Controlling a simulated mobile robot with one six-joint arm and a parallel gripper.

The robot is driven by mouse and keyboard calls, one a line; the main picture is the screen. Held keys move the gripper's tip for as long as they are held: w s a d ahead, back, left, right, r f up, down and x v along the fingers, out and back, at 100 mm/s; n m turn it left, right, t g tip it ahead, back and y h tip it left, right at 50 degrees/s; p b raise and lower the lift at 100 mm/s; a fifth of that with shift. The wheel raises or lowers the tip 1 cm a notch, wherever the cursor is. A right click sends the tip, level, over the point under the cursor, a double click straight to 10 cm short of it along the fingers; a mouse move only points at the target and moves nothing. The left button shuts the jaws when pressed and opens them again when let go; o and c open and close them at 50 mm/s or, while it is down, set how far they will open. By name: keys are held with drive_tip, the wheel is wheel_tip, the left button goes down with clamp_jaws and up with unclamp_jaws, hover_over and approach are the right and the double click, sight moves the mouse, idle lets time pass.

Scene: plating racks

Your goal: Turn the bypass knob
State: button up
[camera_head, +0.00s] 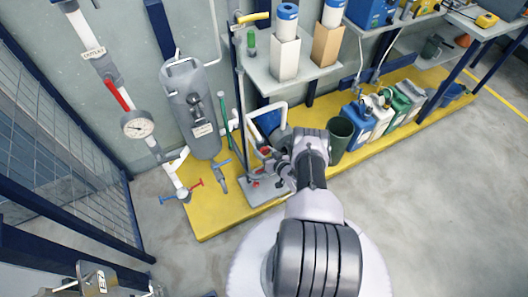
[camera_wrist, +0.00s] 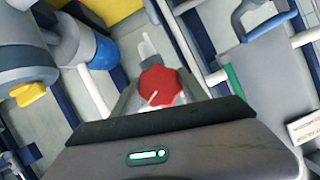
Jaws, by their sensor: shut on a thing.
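A red faceted knob (camera_wrist: 160,87) with a pale pointer line shows in the middle of the wrist view. It is likely the bypass knob, but no label on it is readable. My gripper (camera_wrist: 160,80) has one finger on each side of it and is shut on it. The pointer line slants from lower left to upper right. In the head view my gripper (camera_head: 272,178) is at the low pipework beside the yellow platform's middle. The arm and wrist hide most of the knob there. A small red part (camera_head: 265,151) shows just behind it.
A grey tank (camera_head: 190,110) and a pressure gauge (camera_head: 138,125) stand to the left. A dark green bin (camera_head: 340,137) is close right of my wrist, with several jugs (camera_head: 385,110) beyond. A shelf (camera_head: 262,72) overhangs behind. Open floor lies at right.

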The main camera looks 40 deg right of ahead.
drive_tip(key=shift+m, duration=0.3)
idle(0.4)
drive_tip(key=o, duration=1.4)
drive_tip(key=shift+c, duration=0.2)
drive_tip(key=p+v, duration=0.7)
drive_tip(key=v, duration=1)
drive_tip(key=shift+s+d, duration=0.2)
drive_tip(key=shift+s, duration=0.1)
drive_tip(key=shift+f, duration=0.15)
